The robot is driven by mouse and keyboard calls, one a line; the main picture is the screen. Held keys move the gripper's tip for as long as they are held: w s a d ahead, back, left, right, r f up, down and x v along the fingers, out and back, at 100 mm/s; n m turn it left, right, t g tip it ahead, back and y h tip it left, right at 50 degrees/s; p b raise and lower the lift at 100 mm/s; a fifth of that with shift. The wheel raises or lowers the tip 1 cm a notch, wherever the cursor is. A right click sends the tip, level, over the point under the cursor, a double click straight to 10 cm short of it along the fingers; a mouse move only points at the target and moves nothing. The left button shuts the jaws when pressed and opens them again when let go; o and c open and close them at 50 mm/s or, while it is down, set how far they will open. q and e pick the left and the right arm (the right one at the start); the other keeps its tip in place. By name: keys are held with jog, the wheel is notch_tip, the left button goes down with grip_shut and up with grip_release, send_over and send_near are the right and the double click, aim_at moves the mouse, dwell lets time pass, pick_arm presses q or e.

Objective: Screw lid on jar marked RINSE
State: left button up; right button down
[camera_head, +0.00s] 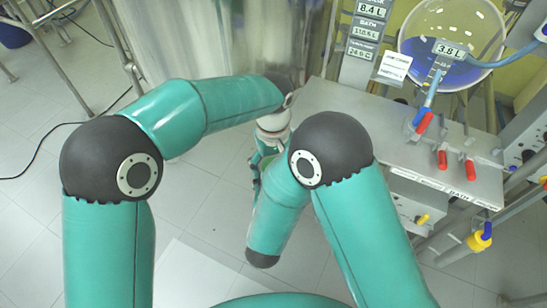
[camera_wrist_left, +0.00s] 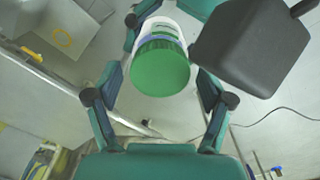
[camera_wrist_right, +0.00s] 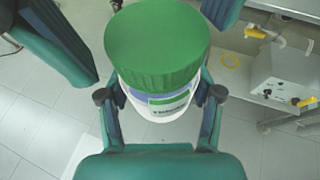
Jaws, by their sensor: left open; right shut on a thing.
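In the right wrist view, a white jar (camera_wrist_right: 160,112) with a blue and green label stands between the fingers of my right gripper (camera_wrist_right: 160,95), which is shut on its body. The label's text is too small to read. A green ribbed lid (camera_wrist_right: 155,45) sits over the jar's top; I cannot tell how tightly. In the left wrist view, the lid (camera_wrist_left: 160,68) faces the camera, with the white jar (camera_wrist_left: 160,24) behind it. My left gripper (camera_wrist_left: 160,92) is open, its fingers apart on either side of the lid. In the head view, my arms mostly hide both grippers and the jar.
A metal bench (camera_head: 345,115) with red-handled valves (camera_head: 442,159) stands on the right in the head view, below a round glass vessel (camera_head: 440,40) of blue liquid.

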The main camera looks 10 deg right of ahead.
pick_arm(q)
jog(key=c, duration=1.2)
jog(key=m, duration=0.3)
jog(key=shift+m, duration=0.3)
jog(key=m, duration=1.1)
jog(key=o, duration=1.3)
jog(key=shift+o, duration=0.2)
jog(key=shift+r, duration=0.1)
notch_tip(320, 180, up, 12)
